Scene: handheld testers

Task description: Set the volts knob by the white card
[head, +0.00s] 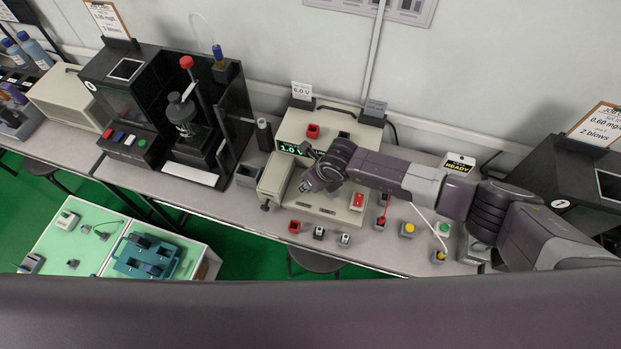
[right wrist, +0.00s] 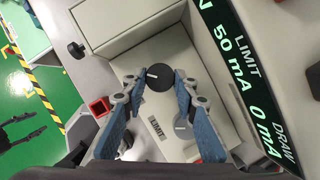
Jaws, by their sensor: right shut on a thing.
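The power supply (head: 344,126) stands on the bench, with a green display (head: 288,148) that seems to read 1.0 V. A white card (head: 301,90) on top reads 5.0 V. My right gripper (head: 318,182) is at its front panel and hides the knobs in the head view. In the right wrist view, my right gripper (right wrist: 150,88) is shut on a round black knob (right wrist: 160,77) with a white pointer line. The knob's label is hidden. My left gripper (right wrist: 24,125) seems to be the dark two-fingered shape over the floor, fingers apart.
A red rocker switch (head: 358,201) is right of the gripper. Small sockets, including a red one (head: 294,226), line the bench front. A yellow button (head: 407,229) and a green button (head: 443,228) are further right. A black test rig (head: 120,88) stands left.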

